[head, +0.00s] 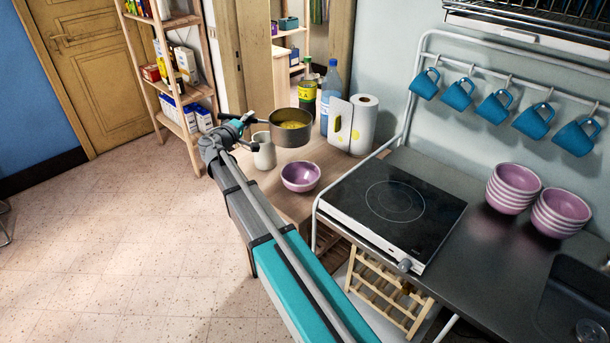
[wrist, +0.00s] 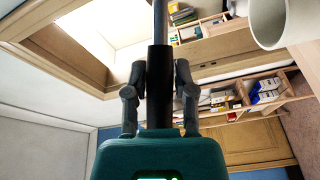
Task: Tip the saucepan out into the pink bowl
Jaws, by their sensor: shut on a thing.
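The grey saucepan (head: 291,139) is in the head view with yellow contents (head: 293,125) inside. It is held about level, above the wooden table, and looks upright. My gripper (head: 247,119) is shut on its dark handle, to the left of the pan. In the wrist view the black handle (wrist: 160,75) runs upward between the two fingers of my gripper (wrist: 159,80); the pan's body is out of that view. The pink bowl (head: 300,178) stands upright on the table, below and slightly right of the saucepan in the picture; it looks empty.
A white jug (head: 264,153) stands left of the bowl, close to my arm. Behind are a paper towel roll (head: 364,122), a white board (head: 338,124) and bottles (head: 330,88). The hob (head: 395,200) is right; stacked pink bowls (head: 513,188) stand beyond.

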